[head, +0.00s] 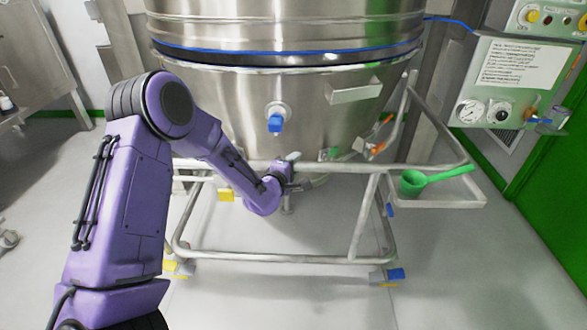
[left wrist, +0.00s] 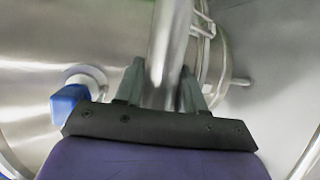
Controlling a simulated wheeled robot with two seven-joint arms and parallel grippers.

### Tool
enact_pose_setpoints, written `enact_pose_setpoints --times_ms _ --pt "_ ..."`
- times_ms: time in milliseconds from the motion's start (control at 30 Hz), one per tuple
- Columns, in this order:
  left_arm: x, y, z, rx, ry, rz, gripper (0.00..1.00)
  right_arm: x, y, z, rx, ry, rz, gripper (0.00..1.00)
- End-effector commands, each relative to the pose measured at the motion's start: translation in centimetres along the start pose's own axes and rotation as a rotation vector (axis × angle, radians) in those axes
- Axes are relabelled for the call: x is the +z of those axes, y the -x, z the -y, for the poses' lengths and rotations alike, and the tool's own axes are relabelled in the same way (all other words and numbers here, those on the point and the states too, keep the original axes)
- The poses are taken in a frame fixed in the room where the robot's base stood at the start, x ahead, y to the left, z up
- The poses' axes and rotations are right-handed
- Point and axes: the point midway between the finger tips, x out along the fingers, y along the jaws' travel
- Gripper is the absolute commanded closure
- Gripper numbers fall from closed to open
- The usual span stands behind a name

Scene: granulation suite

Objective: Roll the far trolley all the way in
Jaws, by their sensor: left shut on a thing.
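The trolley (head: 290,258) is a tubular steel frame on castors, standing under and around a large conical steel vessel (head: 245,100). Its upper rail runs across the front of the vessel. My left gripper (head: 287,172) is shut on this rail near its middle. In the left wrist view the two fingers (left wrist: 160,88) stand on either side of the steel rail (left wrist: 168,45). The fingertips are partly hidden behind my wrist in the head view. My right gripper is in neither view.
A tray on the trolley's right side holds a green scoop (head: 432,179). A gauge panel (head: 510,85) stands at the right beside a green door (head: 555,190). A steel cabinet (head: 35,60) stands at the left. The floor in front is clear.

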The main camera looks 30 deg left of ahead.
Motion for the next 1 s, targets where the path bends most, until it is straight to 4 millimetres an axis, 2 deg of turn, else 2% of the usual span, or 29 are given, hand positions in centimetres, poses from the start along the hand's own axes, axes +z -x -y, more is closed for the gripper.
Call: enact_pose_setpoints --times_ms 33,167,200,233,267,533,633,900,1000 --pt "-0.2 -0.2 -0.6 0.014 0.001 -0.006 1.0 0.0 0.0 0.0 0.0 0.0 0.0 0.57" --pt "-0.3 -0.2 -0.7 0.015 0.002 -0.008 1.0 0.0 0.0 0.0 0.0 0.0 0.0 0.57" --pt "-0.3 -0.1 -0.7 0.016 0.002 -0.008 0.55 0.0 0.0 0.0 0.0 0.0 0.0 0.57" --pt "-0.3 -0.1 -0.7 0.016 0.002 -0.008 0.45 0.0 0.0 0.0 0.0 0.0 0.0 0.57" --pt "-0.3 -0.1 -0.7 0.015 0.002 -0.008 0.41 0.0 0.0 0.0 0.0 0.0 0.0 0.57" --pt "0.0 0.0 -0.4 0.009 0.001 -0.002 0.41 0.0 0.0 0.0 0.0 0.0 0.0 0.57" --pt "0.0 0.9 -0.5 0.008 0.002 -0.001 0.41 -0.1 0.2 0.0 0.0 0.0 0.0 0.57" --pt "-0.1 7.2 -0.5 0.008 0.003 -0.003 0.41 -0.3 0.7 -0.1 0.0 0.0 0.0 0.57" --pt "-0.1 9.1 -0.4 0.009 0.002 -0.004 0.41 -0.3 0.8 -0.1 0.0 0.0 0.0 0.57"
